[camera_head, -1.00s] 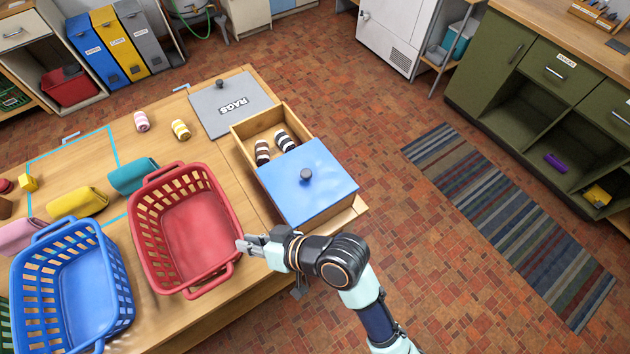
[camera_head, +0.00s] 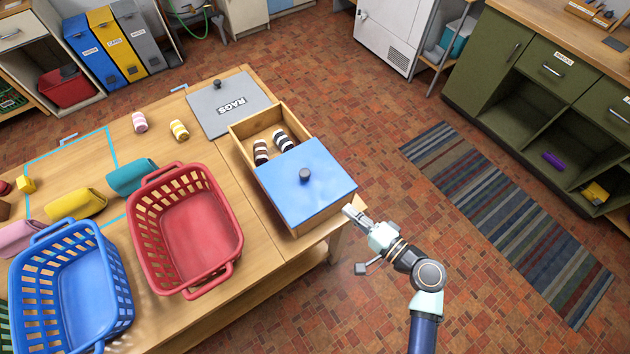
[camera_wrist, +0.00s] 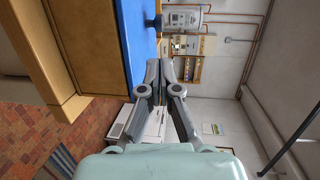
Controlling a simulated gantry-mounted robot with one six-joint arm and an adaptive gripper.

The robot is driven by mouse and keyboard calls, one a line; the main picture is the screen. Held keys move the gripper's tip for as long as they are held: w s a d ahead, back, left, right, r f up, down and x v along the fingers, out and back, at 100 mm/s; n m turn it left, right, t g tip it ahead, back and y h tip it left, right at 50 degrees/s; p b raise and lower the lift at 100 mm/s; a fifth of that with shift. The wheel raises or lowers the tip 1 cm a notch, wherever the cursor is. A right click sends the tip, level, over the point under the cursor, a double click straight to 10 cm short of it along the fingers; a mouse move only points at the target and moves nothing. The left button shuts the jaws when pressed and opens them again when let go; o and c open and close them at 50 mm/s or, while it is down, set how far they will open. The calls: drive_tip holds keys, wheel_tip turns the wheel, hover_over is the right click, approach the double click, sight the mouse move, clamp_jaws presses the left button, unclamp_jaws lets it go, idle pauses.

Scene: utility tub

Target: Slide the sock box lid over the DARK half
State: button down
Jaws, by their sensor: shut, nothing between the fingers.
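The wooden sock box (camera_head: 238,143) stands at the right end of the table. Its blue lid (camera_head: 308,190) with a dark round knob (camera_head: 305,175) covers the near half. The far half is uncovered and shows two dark striped sock rolls (camera_head: 261,151). What lies under the lid is hidden. My gripper (camera_head: 348,210) is shut and empty, just beyond the box's near right corner, beside the lid's near edge. In the wrist view, the blue lid (camera_wrist: 140,35) is at upper left and my gripper's fingers (camera_wrist: 164,68) point along its side. I cannot tell whether they touch it.
A grey RAGS lid (camera_head: 228,103) lies behind the box. A red basket (camera_head: 190,230) and a blue basket (camera_head: 70,290) stand on the left. Pink and yellow striped sock rolls (camera_head: 179,130) lie on the table.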

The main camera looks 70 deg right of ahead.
sight(308, 177)
drive_tip(key=x, duration=1.4)
drive_tip(key=shift+p, duration=0.3)
